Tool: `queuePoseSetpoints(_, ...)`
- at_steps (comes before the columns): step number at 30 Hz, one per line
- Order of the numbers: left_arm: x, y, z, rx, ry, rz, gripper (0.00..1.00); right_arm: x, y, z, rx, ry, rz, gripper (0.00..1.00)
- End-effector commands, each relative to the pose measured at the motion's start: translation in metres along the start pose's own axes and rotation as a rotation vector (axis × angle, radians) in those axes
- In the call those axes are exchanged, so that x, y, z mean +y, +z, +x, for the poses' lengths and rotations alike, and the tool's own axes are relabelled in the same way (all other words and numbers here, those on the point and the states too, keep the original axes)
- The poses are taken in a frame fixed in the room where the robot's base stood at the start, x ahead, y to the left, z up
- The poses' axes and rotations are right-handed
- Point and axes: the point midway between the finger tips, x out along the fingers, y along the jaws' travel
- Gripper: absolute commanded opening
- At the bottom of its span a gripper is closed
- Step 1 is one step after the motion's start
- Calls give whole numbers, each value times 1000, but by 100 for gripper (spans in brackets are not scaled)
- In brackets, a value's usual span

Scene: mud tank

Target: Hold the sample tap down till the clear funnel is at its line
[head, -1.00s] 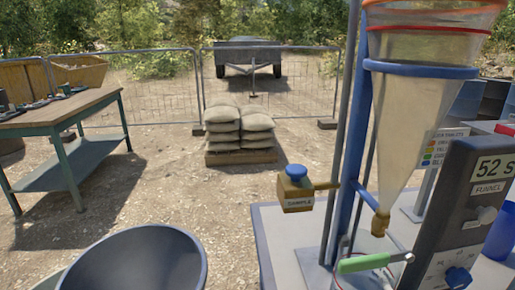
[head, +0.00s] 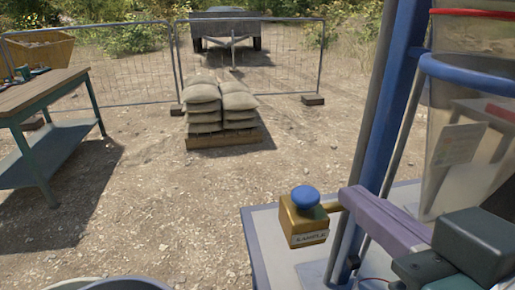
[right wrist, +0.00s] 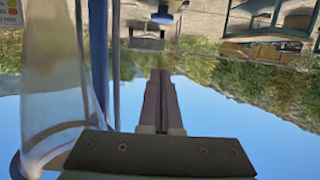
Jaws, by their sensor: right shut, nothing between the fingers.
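The sample tap (head: 303,225) is a brass block with a blue knob (head: 305,197) and a SAMPLE label, on a short pipe in the lower middle of the head view. Its blue knob also shows at the top of the right wrist view (right wrist: 162,17). The clear funnel (head: 455,165) stands at the right, cut off by the frame; it also shows in the right wrist view (right wrist: 52,75). Its level against a line cannot be read. My right gripper (head: 350,198) is shut and empty, its tips just right of the tap block; contact is unclear. My left gripper is out of view.
A blue post (head: 398,95) and grey rods stand between tap and funnel, above a pale bench (head: 262,240). A workbench (head: 45,100) stands at the left. Sandbags (head: 220,105) lie on a pallet before a mesh fence. Open ground lies left of the tap.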

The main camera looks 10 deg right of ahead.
Motion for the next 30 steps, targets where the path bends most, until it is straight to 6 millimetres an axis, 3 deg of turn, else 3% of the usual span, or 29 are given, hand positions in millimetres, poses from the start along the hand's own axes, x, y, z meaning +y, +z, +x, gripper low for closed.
queuePoseSetpoints(8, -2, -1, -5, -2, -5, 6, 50, 0, -2, 30, 2, 1, -2, 0)
queuePoseSetpoints(18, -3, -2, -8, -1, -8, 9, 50, 0, -2, 100, 1, 1, -1, 0)
queuePoseSetpoints(24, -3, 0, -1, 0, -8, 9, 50, 0, 30, 107, -4, 2, 1, 0)
queuePoseSetpoints(30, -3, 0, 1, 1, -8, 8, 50, 0, 39, 109, -1, 0, 1, 0)
